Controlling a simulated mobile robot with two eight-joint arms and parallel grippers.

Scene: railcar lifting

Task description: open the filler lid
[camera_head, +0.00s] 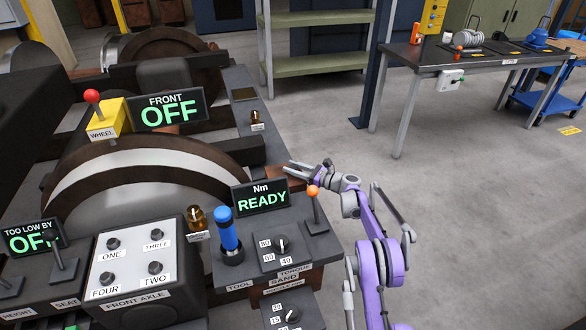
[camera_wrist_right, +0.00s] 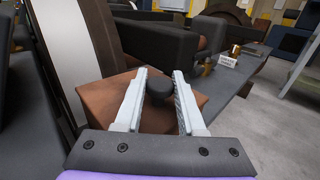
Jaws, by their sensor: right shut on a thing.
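My right gripper (camera_head: 303,169) reaches in from the right over a brown box (camera_head: 283,184) behind the Nm READY display. In the right wrist view, the fingers (camera_wrist_right: 158,97) are shut on a small black knob (camera_wrist_right: 159,90). The knob sits over the brown box's top (camera_wrist_right: 105,92), which looks like the filler lid. I cannot tell whether the top is flat or raised. The fingers and my gripper's palm hide part of the box. My left gripper is not in view.
The Nm READY display (camera_head: 261,197), an orange-knobbed lever (camera_head: 315,210) and a blue-handled tool (camera_head: 227,232) stand close in front. A large wheel (camera_head: 135,190) is at the left. A labelled brass fitting (camera_head: 256,121) lies beyond.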

